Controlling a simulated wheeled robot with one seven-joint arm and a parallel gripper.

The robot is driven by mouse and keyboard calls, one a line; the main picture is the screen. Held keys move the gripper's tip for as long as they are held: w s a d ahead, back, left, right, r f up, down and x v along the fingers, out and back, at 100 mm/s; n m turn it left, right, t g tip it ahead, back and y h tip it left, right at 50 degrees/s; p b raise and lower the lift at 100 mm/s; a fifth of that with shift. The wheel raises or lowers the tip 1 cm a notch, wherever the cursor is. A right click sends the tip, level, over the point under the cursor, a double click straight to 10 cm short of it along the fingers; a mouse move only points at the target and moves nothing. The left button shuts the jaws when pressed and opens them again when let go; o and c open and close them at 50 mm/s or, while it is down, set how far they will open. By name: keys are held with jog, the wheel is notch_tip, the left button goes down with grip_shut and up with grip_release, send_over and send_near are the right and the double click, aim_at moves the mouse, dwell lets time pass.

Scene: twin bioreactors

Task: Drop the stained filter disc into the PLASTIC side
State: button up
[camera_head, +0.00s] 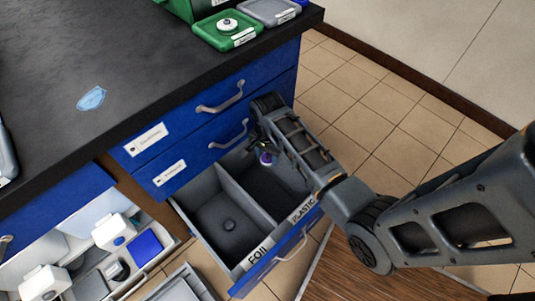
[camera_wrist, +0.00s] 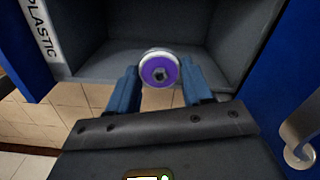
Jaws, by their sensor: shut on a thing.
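My gripper (camera_wrist: 160,90) is shut on the filter disc (camera_wrist: 160,69), which shows a purple face, a pale rim and a dark centre in the wrist view. In the head view the disc (camera_head: 266,159) hangs at my fingers above the open drawer. The drawer is split in two by a divider. The compartment labelled PLASTIC (camera_head: 302,208) is on the right, below my gripper and partly hidden by my arm.
Two shut blue drawers with handles (camera_head: 220,97) sit above the open one. A green tray (camera_head: 226,30) with a white disc-like piece stands at the counter's far edge. A lower left drawer (camera_head: 120,245) holds white containers. Tiled floor (camera_head: 385,110) is clear at right.

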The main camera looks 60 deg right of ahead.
aim_at(268, 157)
jog(key=shift+f, duration=0.15)
jog(key=o, duration=1.1)
notch_tip(268, 157, up, 8)
jog(key=shift+f+p, duration=0.1)
jog(key=shift+p, duration=0.75)
